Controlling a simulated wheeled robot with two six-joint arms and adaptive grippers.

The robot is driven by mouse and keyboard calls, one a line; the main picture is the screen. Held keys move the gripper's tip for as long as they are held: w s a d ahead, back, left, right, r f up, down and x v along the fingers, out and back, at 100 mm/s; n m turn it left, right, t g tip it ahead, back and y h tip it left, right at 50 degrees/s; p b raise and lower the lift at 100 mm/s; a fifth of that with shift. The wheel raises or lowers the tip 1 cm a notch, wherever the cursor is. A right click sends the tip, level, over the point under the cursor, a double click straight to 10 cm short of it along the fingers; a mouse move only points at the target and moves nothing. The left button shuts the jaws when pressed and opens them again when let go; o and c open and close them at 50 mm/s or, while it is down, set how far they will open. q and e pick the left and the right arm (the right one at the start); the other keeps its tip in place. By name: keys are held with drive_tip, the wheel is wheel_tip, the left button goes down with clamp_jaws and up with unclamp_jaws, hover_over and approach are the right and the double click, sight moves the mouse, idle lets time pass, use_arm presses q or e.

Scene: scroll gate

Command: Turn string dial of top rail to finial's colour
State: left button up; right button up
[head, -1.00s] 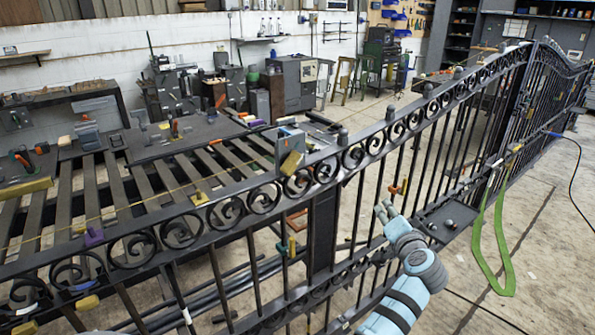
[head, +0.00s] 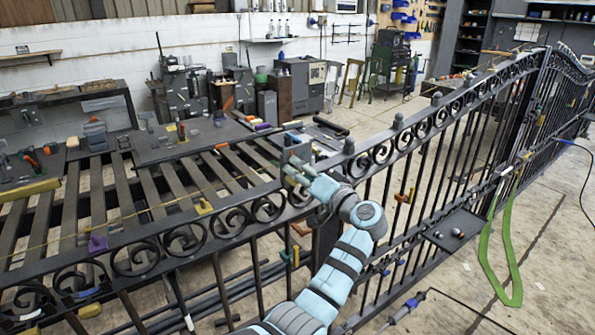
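The black top rail (head: 225,224) of the scroll gate crosses the view, with grey finials (head: 348,146) along it. A small grey plate or box (head: 294,153) sits on the rail near the middle. A thin yellow string (head: 140,217) runs leftward along the rail. My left gripper (head: 292,174), at the end of a light blue arm, is at the rail just in front of the grey box. It overlaps the box, and contact cannot be told. Its fingers are small, and their opening is unclear. No dial markings are readable. My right gripper is not in view.
Purple (head: 97,243) and yellow (head: 203,206) clamps sit along the gate's left part. A slatted bench (head: 120,190) stands behind it. A green strap (head: 484,255) hangs at the right. A small dark shelf (head: 455,230) is on the gate.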

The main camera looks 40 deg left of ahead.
use_arm(q)
drive_tip(key=shift+s, duration=0.1)
drive_tip(key=shift+c, duration=1.4)
clamp_jaws()
